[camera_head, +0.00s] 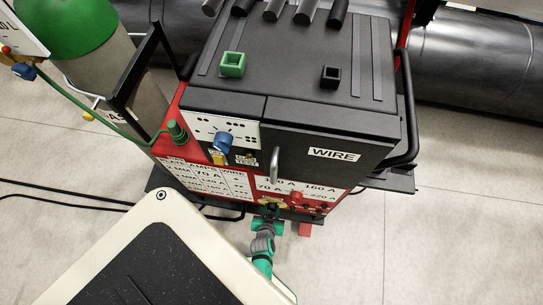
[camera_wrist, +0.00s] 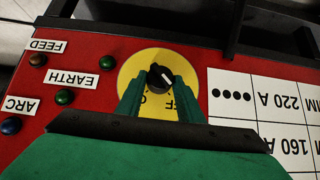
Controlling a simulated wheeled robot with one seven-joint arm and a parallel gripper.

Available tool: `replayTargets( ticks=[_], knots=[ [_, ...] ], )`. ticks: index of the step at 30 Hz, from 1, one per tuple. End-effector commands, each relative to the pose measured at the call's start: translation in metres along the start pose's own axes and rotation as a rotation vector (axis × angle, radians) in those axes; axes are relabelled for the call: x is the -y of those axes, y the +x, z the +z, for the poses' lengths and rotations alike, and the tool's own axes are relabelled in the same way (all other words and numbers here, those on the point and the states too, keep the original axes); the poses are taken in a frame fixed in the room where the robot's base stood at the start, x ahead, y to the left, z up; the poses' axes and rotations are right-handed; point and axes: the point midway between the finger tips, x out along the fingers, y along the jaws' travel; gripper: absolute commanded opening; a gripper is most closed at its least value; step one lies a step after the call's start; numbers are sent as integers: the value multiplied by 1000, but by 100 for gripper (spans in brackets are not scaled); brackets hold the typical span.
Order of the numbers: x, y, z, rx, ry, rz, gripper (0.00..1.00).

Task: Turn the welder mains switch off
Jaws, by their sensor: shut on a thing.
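The welder (camera_head: 180,110) is a red machine with a black top and stands upright in the head view. In the wrist view, upside down, its red front panel shows a yellow round plate (camera_wrist: 133,68) with a black knob, the mains switch (camera_wrist: 160,77). A white mark on the knob points toward the lower right. Letters that seem to read OFF are partly hidden between my fingers. My gripper (camera_wrist: 160,90) has its green fingers shut on the knob, one on each side. In the head view my gripper (camera_head: 268,208) is at the lower front of the welder, covering the switch.
Small round lamps labelled FEED (camera_wrist: 38,60), EARTH (camera_wrist: 65,97) and ARC (camera_wrist: 12,125) sit beside the plate. A settings table (camera_wrist: 265,100) is on the other side. A gas cylinder (camera_head: 75,45) stands left of the welder. Dark cables (camera_head: 70,200) lie on the floor.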

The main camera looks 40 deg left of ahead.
Motion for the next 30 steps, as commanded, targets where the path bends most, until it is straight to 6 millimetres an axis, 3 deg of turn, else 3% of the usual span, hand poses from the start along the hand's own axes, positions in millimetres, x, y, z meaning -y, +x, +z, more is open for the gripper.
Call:
replayTargets(
  ticks=[21, 22, 23, 24, 30],
  knots=[
    [2, 0, 0, 0, -20, 17, 11],
    [2, 0, 0, 0, -20, 17, 41],
    [2, 0, 0, 0, -20, 17, 48],
    [1, 0, 0, 0, -20, 17, 52],
    [1, 0, 0, 0, -19, 17, 52]
  ],
)
